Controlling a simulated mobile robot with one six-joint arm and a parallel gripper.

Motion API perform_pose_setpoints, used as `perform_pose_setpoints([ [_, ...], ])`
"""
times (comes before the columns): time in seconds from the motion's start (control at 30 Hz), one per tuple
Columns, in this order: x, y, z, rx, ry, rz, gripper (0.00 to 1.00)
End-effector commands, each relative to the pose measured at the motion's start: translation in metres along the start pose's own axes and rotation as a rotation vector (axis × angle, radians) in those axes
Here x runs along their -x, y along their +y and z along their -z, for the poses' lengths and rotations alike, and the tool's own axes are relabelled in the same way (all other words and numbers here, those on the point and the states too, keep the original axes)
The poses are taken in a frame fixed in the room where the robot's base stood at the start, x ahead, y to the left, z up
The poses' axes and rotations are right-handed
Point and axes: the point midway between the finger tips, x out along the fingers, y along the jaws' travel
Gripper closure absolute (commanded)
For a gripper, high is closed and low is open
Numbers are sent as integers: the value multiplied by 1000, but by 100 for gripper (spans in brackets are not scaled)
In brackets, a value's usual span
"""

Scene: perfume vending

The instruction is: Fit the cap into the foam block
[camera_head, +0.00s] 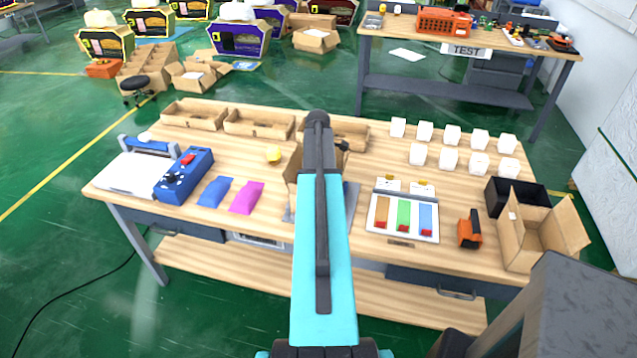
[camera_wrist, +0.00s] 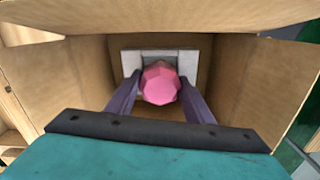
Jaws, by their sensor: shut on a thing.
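A pink faceted cap (camera_wrist: 160,85) is at the centre of the wrist view. My gripper (camera_wrist: 160,90) is shut on it, one dark finger on each side. A pale grey foam block (camera_wrist: 188,64) with a darker recess lies behind the cap, inside an open cardboard box (camera_wrist: 85,70). The cap overlaps the recess in the picture. I cannot tell whether it touches the foam or sits above it. In the head view the box (camera_head: 291,172) is mostly hidden behind my arm, and the cap, foam block and fingers are hidden.
The box walls and flaps surround my gripper closely. On the wooden table (camera_head: 380,255) are a blue device (camera_head: 184,175), blue and pink packets, a board with coloured strips (camera_head: 403,216), several white cups, an orange tool (camera_head: 470,230) and an open carton (camera_head: 540,230) at the right.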

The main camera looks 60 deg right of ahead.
Motion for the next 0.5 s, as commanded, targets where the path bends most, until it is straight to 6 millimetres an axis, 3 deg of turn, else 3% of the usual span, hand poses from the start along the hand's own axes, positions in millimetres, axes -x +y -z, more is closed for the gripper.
perform_pose_setpoints([
  [0.33,-7,0,0,0,0,0,80],
  [0.37,-6,0,0,0,0,0,49],
  [0.43,-6,0,0,0,0,0,38],
  [0.5,-6,0,0,0,0,0,34],
])
